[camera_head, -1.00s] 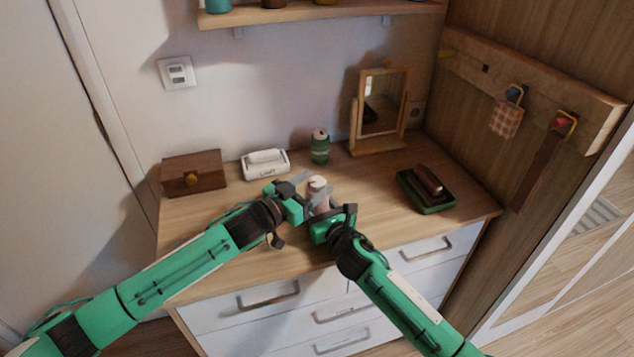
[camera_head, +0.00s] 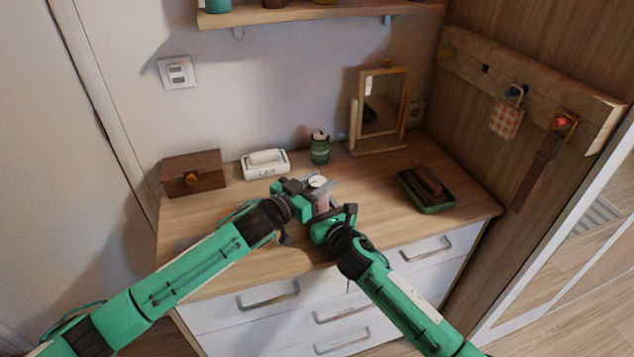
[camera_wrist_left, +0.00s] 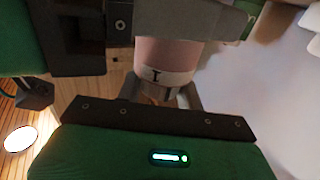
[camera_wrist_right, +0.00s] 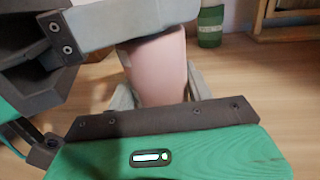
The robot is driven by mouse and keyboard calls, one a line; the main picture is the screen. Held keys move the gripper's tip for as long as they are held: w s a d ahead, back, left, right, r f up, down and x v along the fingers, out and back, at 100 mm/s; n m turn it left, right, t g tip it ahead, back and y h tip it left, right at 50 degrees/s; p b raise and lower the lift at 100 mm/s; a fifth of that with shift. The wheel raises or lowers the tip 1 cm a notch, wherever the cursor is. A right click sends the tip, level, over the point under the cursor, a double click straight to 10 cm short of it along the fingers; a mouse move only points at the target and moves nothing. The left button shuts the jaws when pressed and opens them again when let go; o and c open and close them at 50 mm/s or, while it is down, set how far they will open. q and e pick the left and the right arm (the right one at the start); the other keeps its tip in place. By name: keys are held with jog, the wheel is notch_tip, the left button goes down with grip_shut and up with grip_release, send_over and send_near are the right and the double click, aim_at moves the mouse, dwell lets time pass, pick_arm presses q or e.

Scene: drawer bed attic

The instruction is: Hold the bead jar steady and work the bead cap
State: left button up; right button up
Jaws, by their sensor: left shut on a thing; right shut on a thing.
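The bead jar (camera_head: 322,202) stands upright near the middle of the dresser top, with a pink body and a pale cap (camera_head: 318,181). My left gripper (camera_head: 312,186) is shut on the cap from the left. My right gripper (camera_head: 327,210) is shut on the jar body lower down. In the right wrist view its fingers sit on both sides of the pink body (camera_wrist_right: 158,72), and a left finger crosses above, hiding the cap.
A green can (camera_head: 320,148), a white dish (camera_head: 265,164) and a wooden box (camera_head: 194,174) stand behind and left. A mirror (camera_head: 379,112) stands at the back right. A green tray (camera_head: 425,195) with a brown object lies right. Wood around the jar is bare.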

pick_arm(q)
jog(key=shift+s+d+r+n+t+y, duration=0.1)
jog(key=shift+d+n+t+y, duration=0.05)
jog(key=shift+n+t+y, duration=0.75)
jog(key=shift+d+r+n+t+y, duration=0.1)
jog(key=shift+n+t+y, duration=0.55)
jog(key=shift+y, duration=0.45)
jog(key=shift+n, duration=0.25)
jog(key=shift+a+f+y, duration=0.1)
jog(key=shift+a+y, duration=0.1)
jog(key=shift+y, duration=0.4)
jog(key=o, duration=1)
jog(key=shift+a, duration=0.1)
jog(key=v, duration=1.2)
jog(key=shift+f, duration=0.2)
